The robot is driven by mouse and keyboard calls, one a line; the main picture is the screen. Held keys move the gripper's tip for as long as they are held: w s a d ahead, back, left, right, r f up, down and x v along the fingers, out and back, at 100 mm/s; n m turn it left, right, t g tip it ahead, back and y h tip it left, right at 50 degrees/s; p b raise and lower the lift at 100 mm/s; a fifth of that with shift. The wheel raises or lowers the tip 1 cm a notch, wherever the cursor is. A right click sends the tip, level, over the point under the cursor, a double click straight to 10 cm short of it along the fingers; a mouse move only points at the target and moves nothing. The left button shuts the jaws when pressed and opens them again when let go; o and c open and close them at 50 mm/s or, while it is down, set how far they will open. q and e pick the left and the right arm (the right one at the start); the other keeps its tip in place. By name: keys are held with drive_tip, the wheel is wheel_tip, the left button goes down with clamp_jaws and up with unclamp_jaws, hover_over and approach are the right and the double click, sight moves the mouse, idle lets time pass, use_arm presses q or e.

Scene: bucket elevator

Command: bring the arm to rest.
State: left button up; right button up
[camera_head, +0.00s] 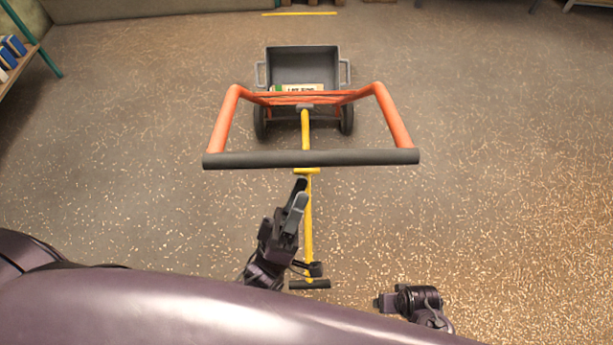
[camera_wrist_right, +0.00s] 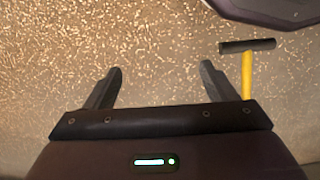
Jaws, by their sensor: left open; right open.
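My left gripper (camera_head: 298,193) is in the middle of the head view, open and empty, its fingers pointing up the picture. It appears just left of a yellow pole (camera_head: 308,225); I cannot tell if they touch. My right gripper (camera_head: 382,303) is low in the head view, right of the pole's black T-handle (camera_head: 310,284). In the right wrist view its two fingers (camera_wrist_right: 162,70) are apart with only speckled floor between them. The black T-handle (camera_wrist_right: 248,46) shows there beyond the right finger, apart from it.
A cart with an orange frame (camera_head: 393,115) and dark push bar (camera_head: 310,158) stands ahead, carrying a grey bin (camera_head: 303,66) with a labelled item inside. A shelf (camera_head: 22,62) is at far left. The floor to both sides is clear.

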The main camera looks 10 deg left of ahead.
use_arm(q)
drive_tip(key=shift+v, duration=1)
use_arm(e)
drive_tip(key=shift+a+r, duration=0.1)
drive_tip(key=shift+r, duration=0.4)
